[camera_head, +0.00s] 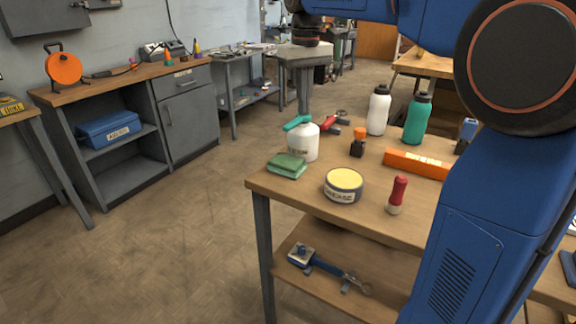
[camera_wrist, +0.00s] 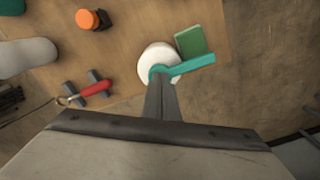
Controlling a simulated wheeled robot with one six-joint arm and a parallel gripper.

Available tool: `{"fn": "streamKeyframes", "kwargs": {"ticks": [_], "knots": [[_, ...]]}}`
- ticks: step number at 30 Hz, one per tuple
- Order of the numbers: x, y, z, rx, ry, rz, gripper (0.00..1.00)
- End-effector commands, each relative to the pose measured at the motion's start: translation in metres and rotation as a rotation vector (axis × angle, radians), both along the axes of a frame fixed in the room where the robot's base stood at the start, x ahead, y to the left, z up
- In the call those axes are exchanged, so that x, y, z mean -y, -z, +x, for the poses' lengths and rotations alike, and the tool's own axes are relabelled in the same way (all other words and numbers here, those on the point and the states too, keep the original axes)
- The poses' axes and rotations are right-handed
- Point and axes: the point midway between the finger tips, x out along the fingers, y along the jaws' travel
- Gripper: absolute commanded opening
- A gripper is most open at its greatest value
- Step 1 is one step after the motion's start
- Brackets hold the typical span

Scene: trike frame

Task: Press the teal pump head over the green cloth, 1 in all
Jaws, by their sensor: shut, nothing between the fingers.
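A white pump bottle (camera_head: 303,146) with a teal pump head (camera_head: 297,122) stands upright near the left edge of the wooden table. The folded green cloth (camera_head: 287,166) lies in front of it, at the table's left corner. In the wrist view the teal pump head (camera_wrist: 190,66) has its spout reaching over the edge of the green cloth (camera_wrist: 190,41), with the white bottle (camera_wrist: 156,57) below. My gripper (camera_wrist: 158,86) is shut and empty, its tips close to the pump head in that view. I cannot tell whether they touch.
Open floor lies left.

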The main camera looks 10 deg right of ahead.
Motion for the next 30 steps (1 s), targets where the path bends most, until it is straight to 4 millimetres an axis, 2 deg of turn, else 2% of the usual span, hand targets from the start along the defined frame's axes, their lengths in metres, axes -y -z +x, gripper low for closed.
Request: {"fn": "streamKeyframes", "kwargs": {"ticks": [5, 20, 30], "knots": [[0.000, -0.002, 0.000, -0.001, 0.000, 0.000, 0.00], [0.000, -0.024, 0.000, 0.000, 0.000, 0.000, 0.00], [0.000, -0.025, 0.000, -0.001, 0.000, 0.000, 0.00]]}}
